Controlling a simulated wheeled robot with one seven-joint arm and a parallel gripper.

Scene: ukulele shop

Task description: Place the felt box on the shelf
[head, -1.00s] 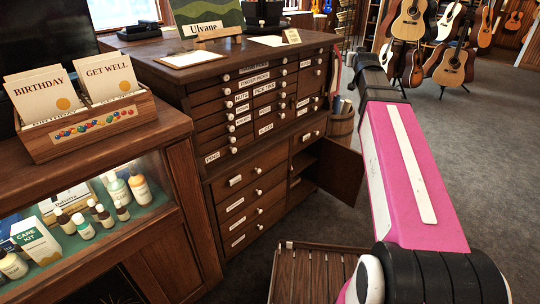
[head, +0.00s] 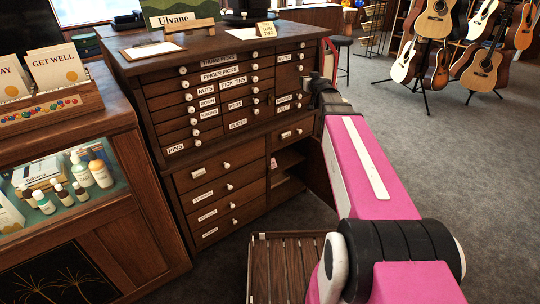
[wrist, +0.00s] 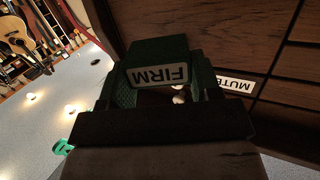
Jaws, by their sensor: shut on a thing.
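The felt box (wrist: 154,52) is green with a white label reading FIRM, upside down in the wrist view. In the head view my gripper is at the far end of my pink arm, in front of the cabinet's right side, and I cannot make out the box there.
The cupboard door (head: 318,178) stands open, largely behind my arm. Closed drawers with white labels are close beside the box, one marked MUTE (wrist: 235,84). A glass-fronted counter (head: 75,185) is at the left. A slatted wooden thing (head: 280,270) lies low in front.

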